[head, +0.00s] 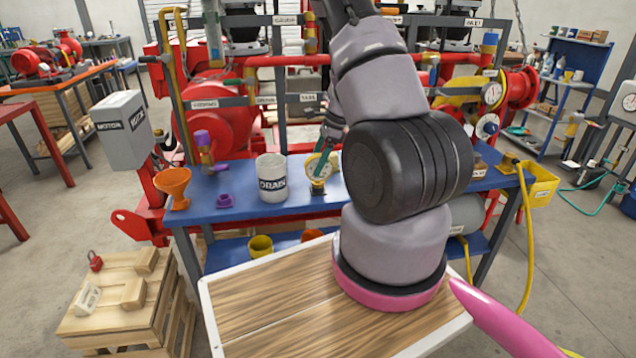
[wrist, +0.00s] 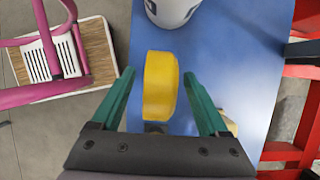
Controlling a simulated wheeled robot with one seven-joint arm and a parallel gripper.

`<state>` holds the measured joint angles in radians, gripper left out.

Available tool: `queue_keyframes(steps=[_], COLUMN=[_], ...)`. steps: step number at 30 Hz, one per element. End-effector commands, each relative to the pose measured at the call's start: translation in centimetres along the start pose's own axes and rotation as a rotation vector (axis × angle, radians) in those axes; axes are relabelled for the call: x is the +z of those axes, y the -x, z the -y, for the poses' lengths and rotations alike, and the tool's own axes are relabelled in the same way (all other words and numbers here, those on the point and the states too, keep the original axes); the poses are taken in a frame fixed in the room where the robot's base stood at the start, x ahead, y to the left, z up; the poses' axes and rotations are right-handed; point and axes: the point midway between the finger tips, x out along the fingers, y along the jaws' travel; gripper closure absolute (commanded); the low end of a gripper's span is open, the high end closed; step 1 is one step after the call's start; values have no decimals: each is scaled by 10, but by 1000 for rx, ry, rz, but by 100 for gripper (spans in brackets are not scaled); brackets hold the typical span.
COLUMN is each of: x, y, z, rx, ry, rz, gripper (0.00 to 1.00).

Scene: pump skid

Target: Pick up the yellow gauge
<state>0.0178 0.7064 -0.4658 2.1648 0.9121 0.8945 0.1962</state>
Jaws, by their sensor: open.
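The yellow gauge (head: 320,168) has a white dial and stands on the blue table, just right of the white drain bucket (head: 272,180). In the wrist view the gauge (wrist: 160,86) shows as a yellow rounded body between my teal fingers. My gripper (wrist: 159,74) is open, with a visible gap on each side of the gauge. In the head view my gripper (head: 324,152) is down at the gauge and one teal finger partly covers its dial. My arm hides the table to the right of it.
The bucket rim (wrist: 172,12) is close ahead in the wrist view. Red pipework (head: 290,61) stands behind. A yellow bin (head: 540,185) hangs at the right.

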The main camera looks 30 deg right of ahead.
Motion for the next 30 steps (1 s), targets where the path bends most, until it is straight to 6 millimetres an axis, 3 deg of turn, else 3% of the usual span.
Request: queue_keyframes(steps=[4,11,12,18,26,30], x=[0,0,0,0,0,4], y=[-16,-18,-18,-18,-17,-7], z=[0,0,0,0,1,2], rx=[0,-1,-1,-1,-2,-4], ry=[0,1,1,1,1,3], rz=[0,0,0,0,0,1], gripper=[22,22,26,100,100,100])
